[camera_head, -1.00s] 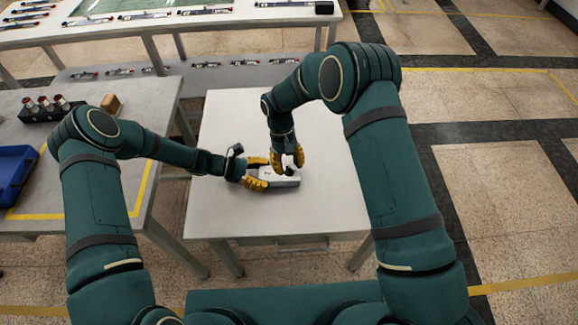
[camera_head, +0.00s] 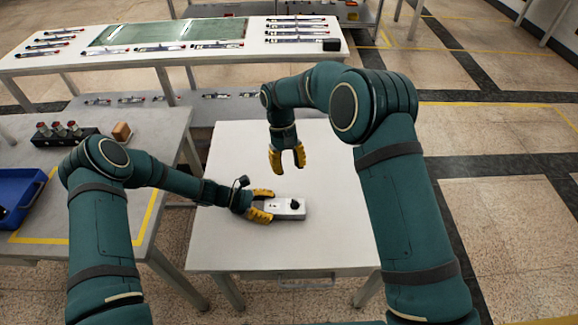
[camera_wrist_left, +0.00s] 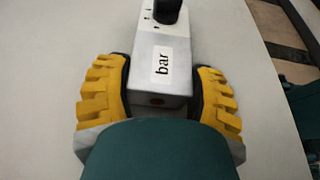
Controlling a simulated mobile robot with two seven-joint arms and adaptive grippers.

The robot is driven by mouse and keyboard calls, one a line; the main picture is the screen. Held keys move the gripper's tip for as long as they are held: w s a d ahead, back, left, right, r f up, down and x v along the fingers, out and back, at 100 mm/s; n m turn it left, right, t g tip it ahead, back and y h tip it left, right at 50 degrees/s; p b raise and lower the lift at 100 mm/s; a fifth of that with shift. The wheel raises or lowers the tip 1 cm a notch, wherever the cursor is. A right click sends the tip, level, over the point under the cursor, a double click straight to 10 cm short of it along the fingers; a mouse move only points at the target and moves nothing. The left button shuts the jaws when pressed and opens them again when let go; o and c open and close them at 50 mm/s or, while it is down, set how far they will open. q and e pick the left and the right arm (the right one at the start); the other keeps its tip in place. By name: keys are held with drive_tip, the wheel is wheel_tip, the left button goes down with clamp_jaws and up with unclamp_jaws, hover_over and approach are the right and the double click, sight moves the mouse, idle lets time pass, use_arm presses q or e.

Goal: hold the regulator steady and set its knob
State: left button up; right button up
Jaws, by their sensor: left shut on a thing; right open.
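The regulator (camera_head: 285,208) is a small grey-white box with a black knob (camera_head: 294,204) on top. It lies on the white table. My left gripper (camera_head: 262,206) is shut on its left end, one yellow finger on each side. In the left wrist view the regulator (camera_wrist_left: 160,48) sits between the fingers of my left gripper (camera_wrist_left: 157,92) and bears a "bar" label. The knob (camera_wrist_left: 167,12) is cut off by the top edge there, so its setting cannot be read. My right gripper (camera_head: 287,160) is open and empty, above the table behind the regulator and apart from it.
The white table (camera_head: 325,240) is otherwise clear. A side table at the left holds a blue bin (camera_head: 18,195), a dark rack (camera_head: 65,138) with red-capped items and a brown block (camera_head: 122,132). A long bench (camera_head: 230,55) with several slim parts stands at the back.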

use_arm(q)
drive_tip(key=o, duration=1.4)
